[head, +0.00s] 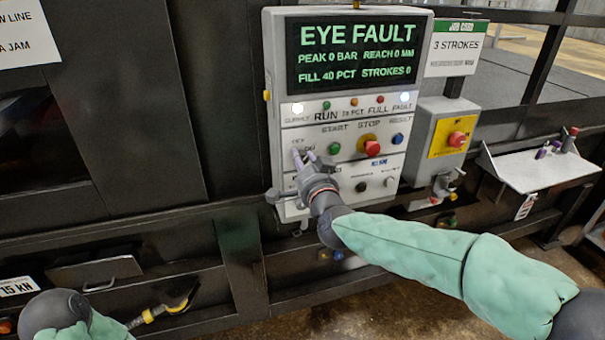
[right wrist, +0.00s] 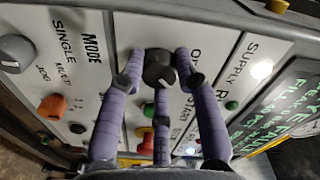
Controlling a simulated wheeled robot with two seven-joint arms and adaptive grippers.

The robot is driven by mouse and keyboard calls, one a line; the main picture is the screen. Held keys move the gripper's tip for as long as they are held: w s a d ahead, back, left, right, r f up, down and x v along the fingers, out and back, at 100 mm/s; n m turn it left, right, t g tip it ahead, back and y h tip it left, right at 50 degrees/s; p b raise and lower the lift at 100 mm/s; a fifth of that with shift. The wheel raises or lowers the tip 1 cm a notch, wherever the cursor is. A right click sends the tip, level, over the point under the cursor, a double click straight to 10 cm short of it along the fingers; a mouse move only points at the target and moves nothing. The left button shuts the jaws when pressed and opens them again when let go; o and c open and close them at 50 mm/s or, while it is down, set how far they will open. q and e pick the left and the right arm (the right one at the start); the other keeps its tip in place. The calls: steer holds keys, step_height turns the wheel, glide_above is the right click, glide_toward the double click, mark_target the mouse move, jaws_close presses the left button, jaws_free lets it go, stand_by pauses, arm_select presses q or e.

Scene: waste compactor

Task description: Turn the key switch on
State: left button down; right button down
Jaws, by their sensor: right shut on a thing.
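The key switch (right wrist: 160,68) is a dark round knob on the white control panel (head: 285,130), in the upper middle of the right wrist view. My right gripper (head: 304,160) is at the panel's left side. In the right wrist view its purple fingers (right wrist: 160,85) are closed around the knob. In the head view the gripper covers the switch, so its angle cannot be read there. The display (head: 357,50) reads EYE FAULT, and the SUPPLY (head: 297,108) and FAULT lamps are lit white. My left gripper is out of view; only part of that arm shows at bottom left.
Right of my gripper are a green start button (head: 334,149), a red stop button (head: 372,148) on yellow and a blue reset button (head: 398,138). A grey box with a red button (head: 457,139) and a small shelf (head: 535,170) stand further right. A dark rail runs below.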

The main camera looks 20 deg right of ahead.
steer(key=shift+d+r+m+b, duration=0.1)
steer(key=shift+r+m+b, duration=0.05)
steer(key=shift+m+b, duration=0.75)
steer(key=shift+d+r+m+b, duration=0.1)
steer(key=shift+m+b, duration=0.55)
steer(key=shift+m, duration=0.45)
steer(key=c, duration=0.9)
jaws_free()
steer(key=shift+d, duration=0.1)
steer(key=shift+f, duration=0.1)
steer(key=s, duration=1.2)
